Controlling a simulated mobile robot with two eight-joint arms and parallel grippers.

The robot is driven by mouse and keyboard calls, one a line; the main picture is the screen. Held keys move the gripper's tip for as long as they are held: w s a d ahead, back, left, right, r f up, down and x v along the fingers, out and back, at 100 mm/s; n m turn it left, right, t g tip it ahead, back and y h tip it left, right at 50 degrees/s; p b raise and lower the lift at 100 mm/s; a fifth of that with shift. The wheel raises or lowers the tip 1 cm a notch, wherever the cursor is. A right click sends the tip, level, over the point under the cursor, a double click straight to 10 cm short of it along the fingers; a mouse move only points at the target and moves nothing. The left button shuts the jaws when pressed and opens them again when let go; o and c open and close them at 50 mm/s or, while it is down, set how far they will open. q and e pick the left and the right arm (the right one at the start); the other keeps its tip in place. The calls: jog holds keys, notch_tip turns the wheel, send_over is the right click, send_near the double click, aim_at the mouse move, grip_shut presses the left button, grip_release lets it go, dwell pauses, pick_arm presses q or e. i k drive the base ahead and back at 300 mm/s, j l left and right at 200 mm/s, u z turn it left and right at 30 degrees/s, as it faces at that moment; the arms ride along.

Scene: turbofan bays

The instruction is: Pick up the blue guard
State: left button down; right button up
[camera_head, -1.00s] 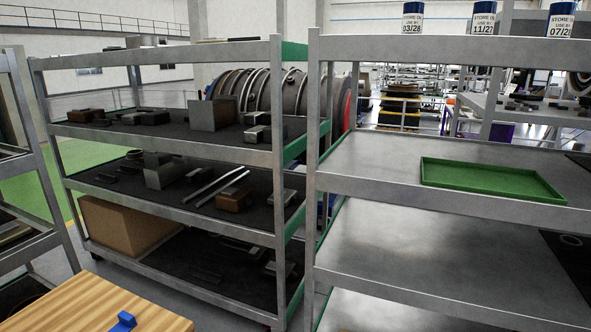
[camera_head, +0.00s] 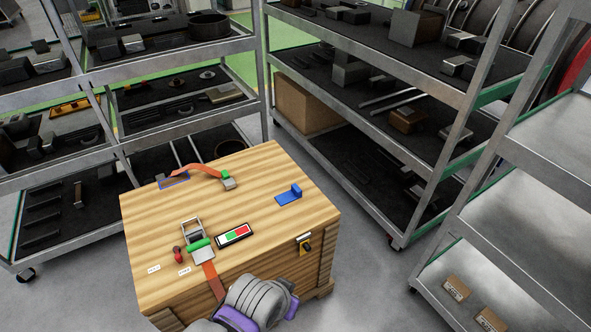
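The blue guard (camera_head: 289,196) is a small blue piece with a flat plate and a raised block at one end. It lies on the right part of the top of a wooden crate (camera_head: 237,188), apart from the other items there. Part of one of my arms, grey and purple, shows at the bottom edge in front of the crate. I cannot tell which arm it is. No gripper fingers are visible, and nothing is touching the guard.
A black panel with green and red areas (camera_head: 234,235), a buckle with an orange strap (camera_head: 203,254) and another orange strap (camera_head: 200,167) lie on the crate. Loaded shelves (camera_head: 170,55) stand behind it. A metal rack (camera_head: 470,230) stands at the right, with floor between.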

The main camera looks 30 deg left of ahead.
aim_at(296, 193)
jog(key=j+u, duration=0.1)
jog(key=u, duration=0.95)
